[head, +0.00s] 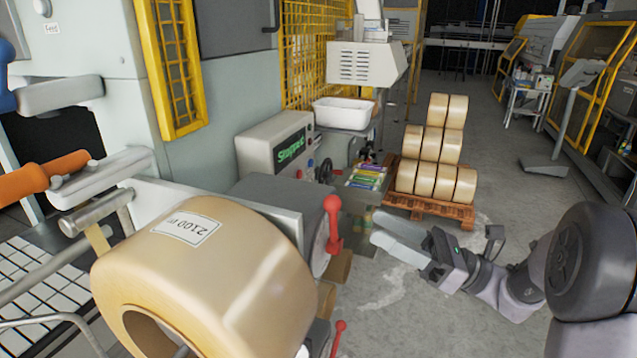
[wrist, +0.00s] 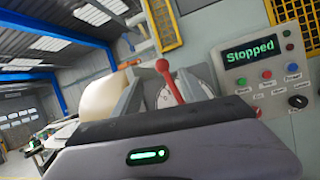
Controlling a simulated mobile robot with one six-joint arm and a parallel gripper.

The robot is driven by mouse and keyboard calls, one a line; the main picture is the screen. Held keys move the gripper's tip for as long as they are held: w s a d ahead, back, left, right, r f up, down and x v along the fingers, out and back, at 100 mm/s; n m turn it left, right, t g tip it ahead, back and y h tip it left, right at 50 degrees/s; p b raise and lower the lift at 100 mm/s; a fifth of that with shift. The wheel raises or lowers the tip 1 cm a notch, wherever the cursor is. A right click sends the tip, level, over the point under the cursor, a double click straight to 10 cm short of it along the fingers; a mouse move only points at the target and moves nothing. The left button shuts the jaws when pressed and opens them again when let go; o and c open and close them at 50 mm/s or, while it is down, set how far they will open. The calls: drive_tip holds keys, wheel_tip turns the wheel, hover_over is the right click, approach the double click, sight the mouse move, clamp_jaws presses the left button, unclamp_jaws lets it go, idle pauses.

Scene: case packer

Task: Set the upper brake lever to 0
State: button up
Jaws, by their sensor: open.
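The upper brake lever (head: 333,226) is red with a round knob at its top. It stands about upright on the side of the grey housing beside the large tan tape roll (head: 210,270). In the wrist view the lever (wrist: 173,82) leans a little left at its top, in front of a pale scale plate (wrist: 192,85) whose marks are too small to read. A second red lever (head: 338,335) shows lower down. My gripper (head: 376,228) is open and empty, to the right of the upper lever and apart from it, with its fingers pointing left.
A control box (head: 275,145) with a green "Stopped" display stands behind the levers. A pallet (head: 430,207) stacked with tan rolls stands further back. The floor (head: 400,310) around my arm is clear. Yellow-framed machines (head: 600,60) line the right.

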sight(328, 202)
drive_tip(key=p+x, duration=0.2)
drive_tip(key=x, duration=1.1)
drive_tip(key=shift+w, duration=0.15)
drive_tip(key=shift+f, duration=0.1)
clamp_jaws()
idle(0.6)
